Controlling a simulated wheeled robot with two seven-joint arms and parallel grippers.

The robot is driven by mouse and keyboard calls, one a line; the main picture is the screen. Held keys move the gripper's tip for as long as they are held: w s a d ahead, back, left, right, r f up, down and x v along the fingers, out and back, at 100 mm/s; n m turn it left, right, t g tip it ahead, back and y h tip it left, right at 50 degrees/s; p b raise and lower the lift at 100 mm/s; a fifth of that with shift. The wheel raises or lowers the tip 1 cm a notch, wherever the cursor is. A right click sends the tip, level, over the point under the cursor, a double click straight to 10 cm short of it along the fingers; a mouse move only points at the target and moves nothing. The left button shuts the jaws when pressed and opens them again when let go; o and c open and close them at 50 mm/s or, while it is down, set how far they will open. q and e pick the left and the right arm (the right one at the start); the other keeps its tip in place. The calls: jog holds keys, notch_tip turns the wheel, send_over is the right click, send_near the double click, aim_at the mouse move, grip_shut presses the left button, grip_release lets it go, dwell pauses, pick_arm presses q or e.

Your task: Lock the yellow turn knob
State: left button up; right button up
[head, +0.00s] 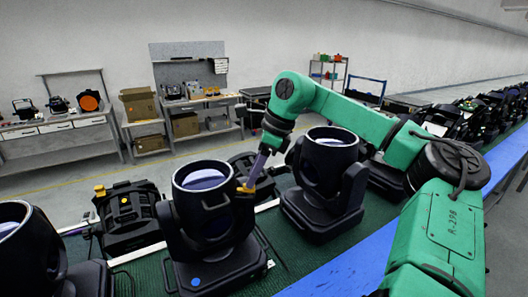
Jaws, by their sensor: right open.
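A yellow turn knob (246,189) shows at the upper right side of the black moving-head light (205,222) in the front middle. My right gripper (257,172) reaches down to it from the right, with its fingertips at or right beside the knob. The gripper is open. I cannot tell whether the fingers touch the knob or stand around it, as they partly cover it. My left gripper is not in view.
The lights stand on a green conveyor (285,238) with a blue edge (345,262). Another black light (328,180) stands close to the right, under my arm. A light (35,250) is cut off at the left. A black unit (128,215) lies behind.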

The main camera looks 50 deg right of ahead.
jog(key=b+v, duration=0.1)
jog(key=v, duration=1.1)
jog(key=shift+r, duration=0.3)
jog(key=shift+s, duration=0.1)
